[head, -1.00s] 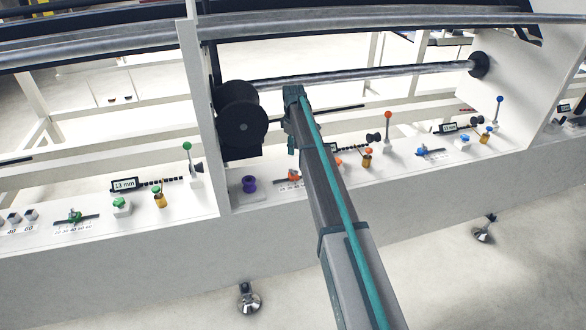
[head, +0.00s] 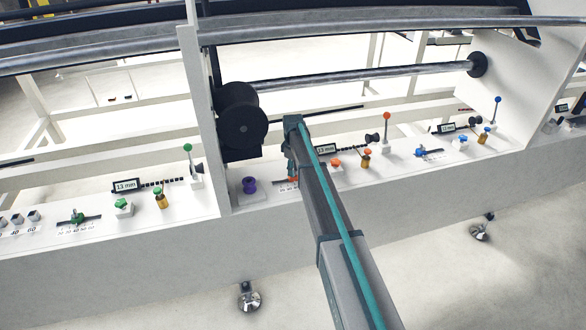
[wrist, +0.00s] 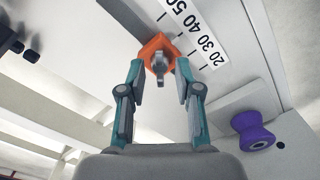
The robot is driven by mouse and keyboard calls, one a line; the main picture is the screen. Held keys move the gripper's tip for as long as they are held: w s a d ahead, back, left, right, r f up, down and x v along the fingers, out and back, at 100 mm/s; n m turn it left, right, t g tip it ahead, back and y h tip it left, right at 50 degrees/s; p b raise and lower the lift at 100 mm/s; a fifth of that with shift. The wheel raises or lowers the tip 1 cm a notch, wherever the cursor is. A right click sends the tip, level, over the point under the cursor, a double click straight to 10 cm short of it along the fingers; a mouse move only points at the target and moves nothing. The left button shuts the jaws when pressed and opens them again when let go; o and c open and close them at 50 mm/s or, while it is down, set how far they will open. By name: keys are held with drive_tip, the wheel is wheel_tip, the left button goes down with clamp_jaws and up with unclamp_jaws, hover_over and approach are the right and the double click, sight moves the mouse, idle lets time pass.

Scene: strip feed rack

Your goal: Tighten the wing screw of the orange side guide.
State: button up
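The orange side guide (wrist: 150,46) sits on a numbered scale in the wrist view, with a grey wing screw (wrist: 159,62) on top. My gripper (wrist: 159,68) is open, with one finger on each side of the wing screw. Gaps show between the fingers and the screw, and I cannot tell how deep the tips reach. In the head view my gripper (head: 291,173) points down at the guide, and only a little of the orange guide (head: 293,180) shows; its screw is hidden there.
A purple spool-shaped knob (head: 249,186) stands left of the guide, below a black roll (head: 241,115). To the right are an orange knob (head: 336,164), an orange-topped yellow post (head: 366,158) and an orange-balled lever (head: 387,128). A white upright panel (head: 204,120) stands at the left.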

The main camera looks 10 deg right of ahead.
drive_tip(key=shift+c, duration=0.3)
clamp_jaws()
drive_tip(key=shift+m, duration=0.4)
drive_tip(key=m+b, duration=0.1)
drive_tip(key=m, duration=0.3)
drive_tip(key=shift+m, duration=0.3)
drive_tip(key=shift+m+b, duration=0.45)
drive_tip(key=shift+m, duration=1.85)
drive_tip(key=shift+o, duration=0.3)
unclamp_jaws()
